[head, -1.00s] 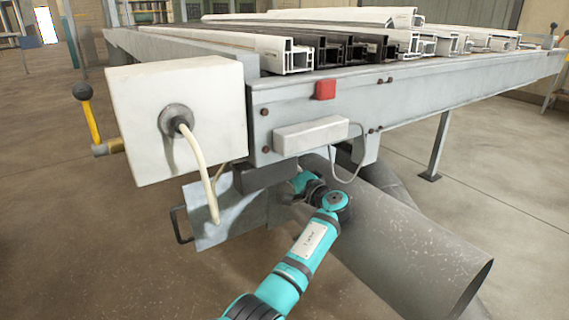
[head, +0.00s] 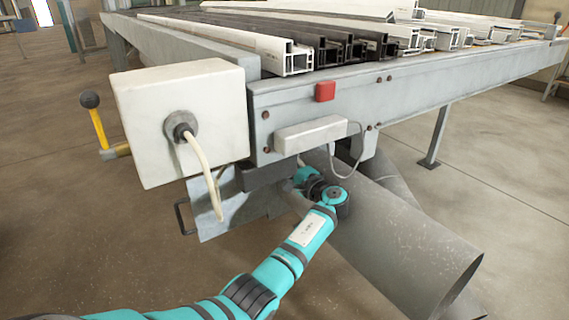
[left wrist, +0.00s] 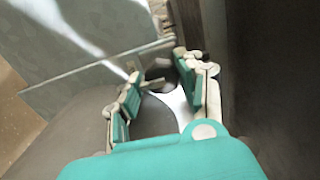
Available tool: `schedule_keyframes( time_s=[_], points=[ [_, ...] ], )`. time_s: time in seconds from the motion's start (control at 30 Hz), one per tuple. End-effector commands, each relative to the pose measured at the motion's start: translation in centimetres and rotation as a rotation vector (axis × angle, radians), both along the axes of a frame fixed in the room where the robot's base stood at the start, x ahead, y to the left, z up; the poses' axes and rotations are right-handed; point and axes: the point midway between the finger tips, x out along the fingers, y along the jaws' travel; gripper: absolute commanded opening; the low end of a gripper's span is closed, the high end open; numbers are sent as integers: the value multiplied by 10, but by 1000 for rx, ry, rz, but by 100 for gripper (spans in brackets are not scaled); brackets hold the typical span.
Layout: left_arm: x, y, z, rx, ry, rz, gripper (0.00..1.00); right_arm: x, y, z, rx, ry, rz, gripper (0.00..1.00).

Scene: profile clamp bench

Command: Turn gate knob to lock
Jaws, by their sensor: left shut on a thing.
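The gate knob (left wrist: 164,88) is a small dark piece low between my left fingers in the left wrist view, partly covered by them. My left gripper (left wrist: 158,72) is shut on it. In the head view my teal left arm reaches under the front of the bench, and its gripper and the knob are hidden there. A grey gate plate (head: 233,210) with a dark handle (head: 182,216) at its left edge shows below the white box. A matching grey panel (left wrist: 88,82) is beside the fingers in the left wrist view. My right gripper is not in view.
A large grey pipe (head: 420,240) runs under the bench (head: 400,92), close to my arm. A white box (head: 175,115) with a hanging cable (head: 205,170) and a yellow lever (head: 98,125) is on the bench corner. Profiles (head: 300,55) lie on top. The floor at left is clear.

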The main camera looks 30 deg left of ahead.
Motion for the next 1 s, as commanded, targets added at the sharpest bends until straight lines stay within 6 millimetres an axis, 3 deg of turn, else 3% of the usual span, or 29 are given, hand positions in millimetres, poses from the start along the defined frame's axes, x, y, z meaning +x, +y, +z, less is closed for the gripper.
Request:
schedule_keyframes(
  time_s=[0.27, 0.3, 0.47, 0.77, 1.0],
  points=[
    [0, 0, 0, 2, 2, -2, 5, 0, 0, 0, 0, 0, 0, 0],
    [0, -1, 0, 2, 2, -2, 38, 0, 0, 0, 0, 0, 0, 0],
    [0, 0, 0, 2, 1, -1, 59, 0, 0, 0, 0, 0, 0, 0],
    [0, -2, 0, 0, 1, -1, 61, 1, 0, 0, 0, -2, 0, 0],
    [-12, -32, -1, -1, 1, -3, 61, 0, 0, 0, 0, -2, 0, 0]
  ],
)
